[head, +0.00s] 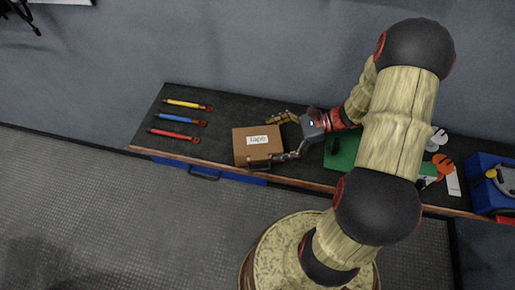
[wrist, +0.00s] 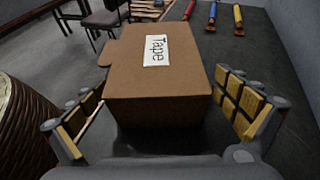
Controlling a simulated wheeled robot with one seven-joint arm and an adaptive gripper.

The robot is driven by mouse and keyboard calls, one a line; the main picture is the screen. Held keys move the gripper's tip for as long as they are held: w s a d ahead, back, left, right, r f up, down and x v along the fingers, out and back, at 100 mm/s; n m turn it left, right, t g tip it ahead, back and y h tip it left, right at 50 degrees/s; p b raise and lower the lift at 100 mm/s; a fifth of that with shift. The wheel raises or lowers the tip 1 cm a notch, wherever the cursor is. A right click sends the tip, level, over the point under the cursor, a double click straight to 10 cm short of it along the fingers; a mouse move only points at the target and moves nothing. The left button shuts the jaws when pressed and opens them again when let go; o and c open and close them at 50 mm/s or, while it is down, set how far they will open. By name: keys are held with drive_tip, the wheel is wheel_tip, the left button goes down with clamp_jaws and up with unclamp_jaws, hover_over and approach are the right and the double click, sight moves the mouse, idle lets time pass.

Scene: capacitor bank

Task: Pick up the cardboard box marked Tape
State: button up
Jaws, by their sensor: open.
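The brown cardboard box (head: 257,151) with a white "Tape" label sits on the dark workbench top, left of my gripper. My gripper (head: 282,135) is open, with one finger near the box's back right corner and the other near its front right corner. In the wrist view, the box (wrist: 180,80) lies ahead between the two spread fingers of my gripper (wrist: 160,120). The fingers show gaps to its sides, and I cannot tell whether either touches it.
Yellow (head: 188,104), blue (head: 182,119) and red (head: 174,134) tools lie left of the box on the workbench (head: 222,110). A green mat (head: 342,155) lies to the right, partly behind my arm. A blue toolbox (head: 487,180) stands at the far right.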

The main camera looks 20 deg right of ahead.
sight(262, 145)
drive_tip(key=b+x, duration=0.1)
drive_tip(key=x, duration=0.3)
drive_tip(key=shift+s+a+f, duration=0.15)
drive_tip(key=shift+f, duration=0.1)
drive_tip(key=shift+c, duration=1.2)
drive_tip(key=c, duration=1)
drive_tip(key=shift+r, duration=0.15)
